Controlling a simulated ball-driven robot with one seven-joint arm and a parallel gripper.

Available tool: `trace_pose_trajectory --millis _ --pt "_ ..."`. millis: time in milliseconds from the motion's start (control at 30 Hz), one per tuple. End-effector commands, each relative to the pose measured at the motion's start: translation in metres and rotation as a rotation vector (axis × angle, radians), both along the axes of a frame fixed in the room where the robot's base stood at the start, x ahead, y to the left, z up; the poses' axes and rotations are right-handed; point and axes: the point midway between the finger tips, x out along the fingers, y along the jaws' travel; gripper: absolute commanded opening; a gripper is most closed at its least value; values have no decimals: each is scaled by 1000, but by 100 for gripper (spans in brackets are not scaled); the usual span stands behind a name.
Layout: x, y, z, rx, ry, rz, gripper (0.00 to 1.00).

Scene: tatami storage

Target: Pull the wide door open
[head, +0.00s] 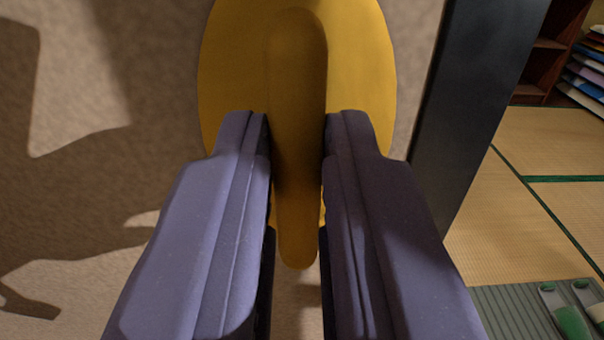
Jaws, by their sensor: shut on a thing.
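The wide door (75,180) is a beige, mottled panel filling the left and middle of the head view. A yellow oval plate (225,75) sits on it, with a yellow handle bar (298,120) standing out from the plate and running up and down. My gripper (297,135) has its two purple fingers on either side of the bar, shut on it. The bar's lower end shows between the fingers. The fingers hide part of the plate and door.
A dark edge post (475,100) stands right of the handle. Beyond it are tatami mats (560,145) with green borders, a wooden shelf (548,45) with a stack of coloured items (588,70), and slippers (565,310) on a grey-green mat (510,310).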

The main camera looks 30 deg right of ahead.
Motion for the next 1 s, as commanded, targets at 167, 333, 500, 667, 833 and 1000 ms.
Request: trace_pose_trajectory --millis 167,333,500,667,833,1000 --pt "-1 -1 0 0 2 -3 0" --pt "-1 -1 0 0 2 -3 18" --pt "-1 -1 0 0 1 -2 42" --pt "-1 -1 0 0 1 -1 42" --pt "-9 4 1 2 2 -2 42" --pt "-37 21 2 3 4 -3 42"
